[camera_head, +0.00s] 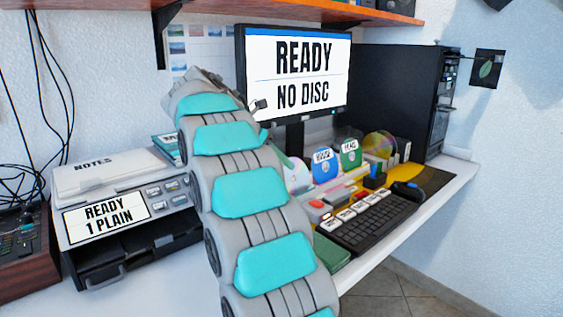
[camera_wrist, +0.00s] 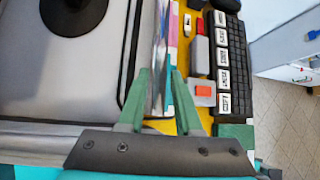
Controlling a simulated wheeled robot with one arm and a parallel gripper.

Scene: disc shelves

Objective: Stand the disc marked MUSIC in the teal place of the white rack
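In the head view, a blue-labelled disc (camera_head: 322,165) and a green-labelled disc (camera_head: 350,153) stand upright on the desk right of my arm. Their lettering is too small to read surely, so I cannot tell which is MUSIC. Another disc (camera_head: 295,172) shows partly behind my arm. In the wrist view, my gripper (camera_wrist: 160,74) has its two green fingers on either side of an edge-on shiny disc (camera_wrist: 161,35). I cannot tell whether the fingers touch it. A teal strip (camera_wrist: 172,85) shows beside it. My arm hides the gripper in the head view; the white rack is not clearly seen.
A monitor (camera_head: 295,75) reads READY, NO DISC. A keyboard (camera_head: 367,222) and labelled buttons (camera_head: 357,207) lie in front of the discs. A plain shiny disc (camera_head: 380,144) stands near the black tower (camera_head: 405,95). A printer (camera_head: 120,215) is at left.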

